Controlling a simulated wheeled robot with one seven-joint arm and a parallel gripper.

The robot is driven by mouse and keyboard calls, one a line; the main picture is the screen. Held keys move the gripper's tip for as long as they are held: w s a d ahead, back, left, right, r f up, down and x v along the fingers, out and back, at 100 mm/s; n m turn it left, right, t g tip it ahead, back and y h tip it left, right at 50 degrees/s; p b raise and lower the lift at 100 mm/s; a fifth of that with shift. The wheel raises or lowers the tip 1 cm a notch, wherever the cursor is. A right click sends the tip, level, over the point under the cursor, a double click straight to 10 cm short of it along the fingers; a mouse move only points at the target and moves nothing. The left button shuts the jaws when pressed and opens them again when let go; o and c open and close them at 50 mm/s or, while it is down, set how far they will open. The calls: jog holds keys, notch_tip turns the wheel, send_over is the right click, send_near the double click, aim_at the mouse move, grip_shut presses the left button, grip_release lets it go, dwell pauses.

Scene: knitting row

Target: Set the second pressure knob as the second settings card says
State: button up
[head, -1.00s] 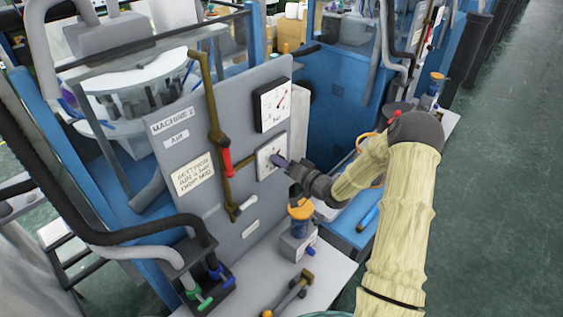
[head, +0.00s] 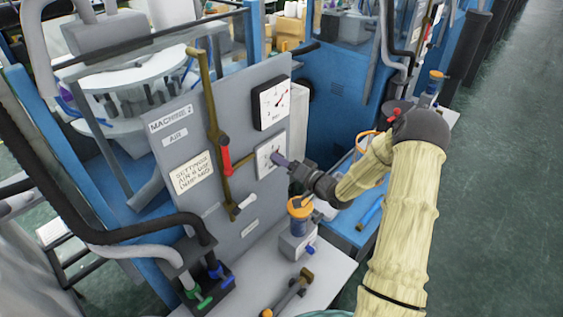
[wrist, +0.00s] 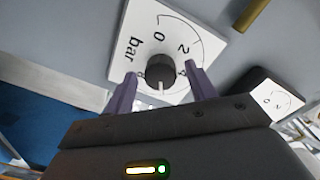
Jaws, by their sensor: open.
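The second machine's grey panel (head: 228,130) is labelled MACHINE 2 and AIR. Its white settings card (head: 191,173) reads SETTINGS, with an AIR line below; the smaller text is too blurred to read surely. The pressure knob (wrist: 160,70) is black and round, on a white square dial plate (head: 265,165) marked bar. In the wrist view its pale pointer line points down the picture, toward the gripper side. My gripper (wrist: 161,74) is open, its purple fingers on either side of the knob. Contact with the knob cannot be told. In the head view the fingers partly hide the dial.
A pressure gauge (head: 271,103) with a red needle sits above the dial; it also shows in the wrist view (wrist: 272,101). A brass pipe with a red-handled valve (head: 226,160) runs to the left. An orange-topped unit (head: 300,210) stands on the shelf below my gripper.

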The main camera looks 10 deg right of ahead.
jog(key=b+v, duration=0.3)
jog(key=v, duration=1.3)
jog(key=s+a+n+g+h, duration=0.1)
jog(key=s+a+g+h, duration=0.4)
jog(key=s+g, duration=0.1)
jog(key=s+a+r+n+g+h, duration=0.1)
jog(key=s+a+n+g+h, duration=0.1)
jog(key=s+a+g+h, duration=0.3)
jog(key=s+g, duration=0.1)
jog(key=s, duration=0.3)
jog(key=shift+s, duration=0.3)
dwell(0.6)
